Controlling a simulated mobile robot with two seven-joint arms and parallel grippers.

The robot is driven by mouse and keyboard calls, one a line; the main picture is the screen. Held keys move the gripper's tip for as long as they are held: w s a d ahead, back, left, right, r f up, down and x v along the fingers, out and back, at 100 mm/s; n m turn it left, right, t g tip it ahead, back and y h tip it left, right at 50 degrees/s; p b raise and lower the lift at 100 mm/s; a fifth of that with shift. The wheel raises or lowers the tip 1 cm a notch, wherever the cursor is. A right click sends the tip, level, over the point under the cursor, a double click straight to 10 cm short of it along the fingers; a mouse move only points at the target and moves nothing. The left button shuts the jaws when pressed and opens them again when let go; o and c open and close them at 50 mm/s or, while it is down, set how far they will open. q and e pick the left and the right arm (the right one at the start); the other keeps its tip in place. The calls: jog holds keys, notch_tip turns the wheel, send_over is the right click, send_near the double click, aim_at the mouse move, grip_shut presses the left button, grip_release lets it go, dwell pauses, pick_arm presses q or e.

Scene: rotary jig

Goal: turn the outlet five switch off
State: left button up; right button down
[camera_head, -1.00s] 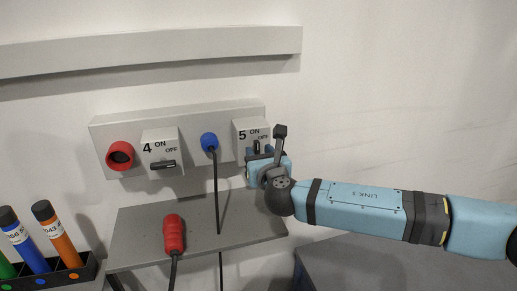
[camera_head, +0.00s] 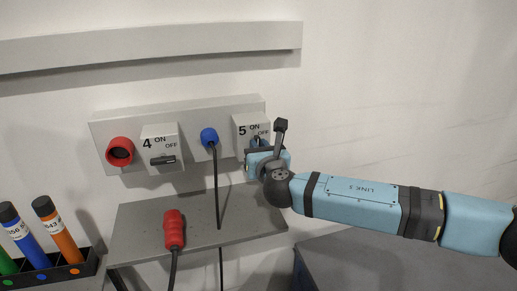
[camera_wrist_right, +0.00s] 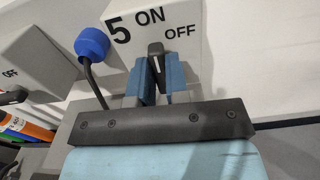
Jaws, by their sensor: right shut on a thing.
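The outlet five switch box (camera_head: 241,124) is a light grey block on the wall panel, marked 5, ON and OFF. Its black handle (camera_wrist_right: 155,50) shows in the right wrist view between the two blue fingers, standing near upright below ON, with OFF to its right. My right gripper (camera_wrist_right: 158,74) is shut on this handle. In the head view my right gripper (camera_head: 256,143) is at the lower front of the box and hides most of the handle. My left gripper is in neither view.
The blue plug (camera_head: 209,138) with a black cable is left of box five. Switch box four (camera_head: 159,137) and a red socket (camera_head: 120,151) are further left. A red connector (camera_head: 174,230) lies on the grey shelf (camera_head: 140,243). A rack with coloured tubes (camera_head: 62,270) stands lower left.

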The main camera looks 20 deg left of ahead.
jog(key=shift+w+d+f+m+b, duration=0.1)
jog(key=shift+m+b, duration=0.55)
jog(key=shift+m, duration=2.25)
jog(key=shift+d+f+m+b, duration=0.1)
jog(key=shift+m+b, duration=0.55)
jog(key=shift+m, duration=2.25)
jog(key=shift+w+f+m+b, duration=0.1)
jog(key=shift+m+b, duration=0.55)
jog(key=shift+m, duration=2.25)
jog(key=c, duration=1.1)
grip_release()
jog(key=shift+s, duration=0.1)
jog(key=b+v, duration=0.2)
jog(key=v, duration=1.1)
jog(key=shift+s+d, duration=0.3)
